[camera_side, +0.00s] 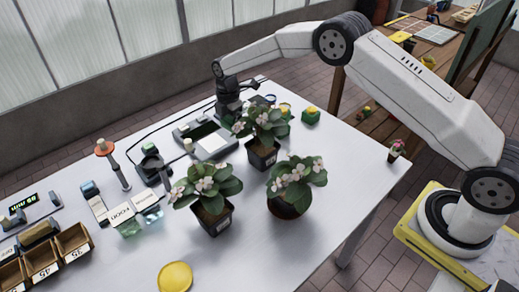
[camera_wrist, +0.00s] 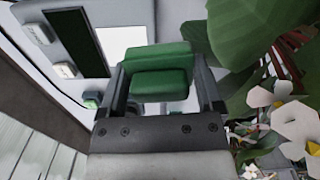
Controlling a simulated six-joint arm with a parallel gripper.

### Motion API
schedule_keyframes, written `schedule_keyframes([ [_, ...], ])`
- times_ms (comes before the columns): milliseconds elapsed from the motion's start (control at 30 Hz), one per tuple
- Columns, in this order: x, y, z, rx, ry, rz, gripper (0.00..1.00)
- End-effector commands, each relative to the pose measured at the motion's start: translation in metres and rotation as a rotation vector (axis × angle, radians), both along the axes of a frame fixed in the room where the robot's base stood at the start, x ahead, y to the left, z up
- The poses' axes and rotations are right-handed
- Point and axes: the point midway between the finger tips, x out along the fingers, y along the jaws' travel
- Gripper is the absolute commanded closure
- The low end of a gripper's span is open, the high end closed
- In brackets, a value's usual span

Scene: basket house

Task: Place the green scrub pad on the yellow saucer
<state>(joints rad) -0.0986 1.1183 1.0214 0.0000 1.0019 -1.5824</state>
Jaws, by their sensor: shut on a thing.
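The green scrub pad (camera_wrist: 160,72) sits between the two fingers of my gripper (camera_wrist: 160,82) in the wrist view, and the gripper is shut on it. In the side view my gripper (camera_side: 230,112) is at the back of the white table, behind the potted plants. I cannot make out the pad there. The yellow saucer (camera_side: 175,277) lies flat at the table's front edge, far from the gripper, and its top looks empty. It does not show in the wrist view.
Three potted flowering plants (camera_side: 290,190) stand between my gripper and the saucer. A grey device (camera_side: 212,143) lies below the gripper. Wooden bins (camera_side: 72,243) and labelled boxes (camera_side: 123,218) are on the left. The tabletop (camera_side: 285,250) right of the saucer is clear.

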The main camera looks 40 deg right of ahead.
Motion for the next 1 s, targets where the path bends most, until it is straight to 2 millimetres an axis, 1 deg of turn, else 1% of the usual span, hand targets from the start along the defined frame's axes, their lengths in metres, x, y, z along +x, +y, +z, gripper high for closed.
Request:
schedule_keyframes([
  [33, -0.007, 0.020, 0.003, 0.000, 0.000, 0.030, 0.72],
  [200, -0.037, 0.078, 0.009, 0.000, 0.000, 0.118, 0.72],
  [367, -0.072, 0.128, 0.014, 0.000, 0.000, 0.204, 0.72],
  [500, -0.109, 0.167, 0.019, 0.000, 0.000, 0.280, 0.72],
  [667, -0.156, 0.205, 0.024, 0.000, 0.000, 0.368, 0.72],
  [800, -0.200, 0.231, 0.027, 0.000, -0.001, 0.444, 0.72],
  [867, -0.220, 0.240, 0.029, 0.000, 0.000, 0.477, 0.72],
  [1000, -0.265, 0.256, 0.032, 0.000, -0.001, 0.551, 0.72],
])
